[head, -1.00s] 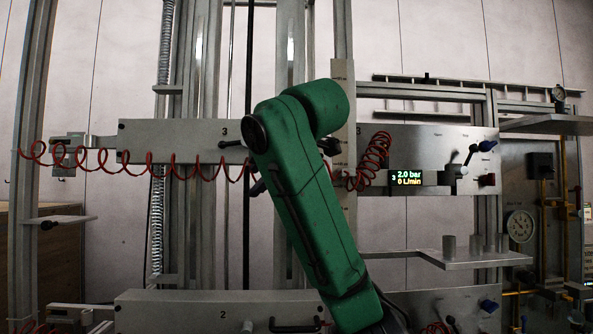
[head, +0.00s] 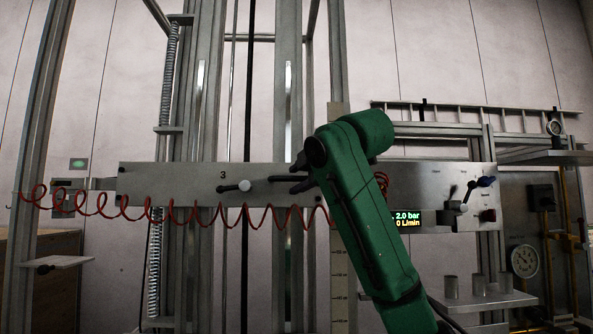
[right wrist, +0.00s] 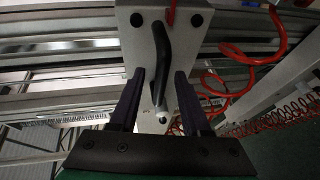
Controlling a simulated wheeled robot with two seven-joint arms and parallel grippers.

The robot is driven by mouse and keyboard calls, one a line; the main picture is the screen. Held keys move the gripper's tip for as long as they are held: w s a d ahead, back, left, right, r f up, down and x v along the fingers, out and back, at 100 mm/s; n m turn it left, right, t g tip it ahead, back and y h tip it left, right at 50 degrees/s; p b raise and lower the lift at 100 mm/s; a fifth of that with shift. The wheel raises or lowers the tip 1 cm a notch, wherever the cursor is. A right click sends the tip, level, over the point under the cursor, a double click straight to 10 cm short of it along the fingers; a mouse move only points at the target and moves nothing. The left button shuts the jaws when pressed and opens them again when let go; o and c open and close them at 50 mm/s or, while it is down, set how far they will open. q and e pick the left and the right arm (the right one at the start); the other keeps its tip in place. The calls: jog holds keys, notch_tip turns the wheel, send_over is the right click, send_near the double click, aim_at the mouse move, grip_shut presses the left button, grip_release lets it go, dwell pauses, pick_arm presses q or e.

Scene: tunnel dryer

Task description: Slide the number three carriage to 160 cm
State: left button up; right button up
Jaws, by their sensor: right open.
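The number three carriage (head: 190,180) is a long grey plate marked 3, lying level across the vertical rails. A short lever with a white knob (head: 245,186) sticks out on its face. A dark bar handle (head: 284,178) is to the right of the lever; it also shows black in the right wrist view (right wrist: 160,55). My right gripper (head: 297,181) is open at the handle. In the right wrist view its two fingers (right wrist: 160,78) stand on either side of the handle's lower end, with gaps. A vertical scale (head: 339,275) is partly hidden by my green arm; its figures are unreadable.
A red coiled hose (head: 180,215) hangs along the carriage's lower edge. A display (head: 407,220) reads 2.0 bar and 0 L/min. A shelf with metal cylinders (head: 480,299) is at lower right. A small green light (head: 78,163) glows at left.

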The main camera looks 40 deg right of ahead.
jog(key=shift+w+a+f, duration=0.1)
jog(key=shift+w+f, duration=0.05)
jog(key=shift+w, duration=0.35)
grip_shut()
dwell(1.0)
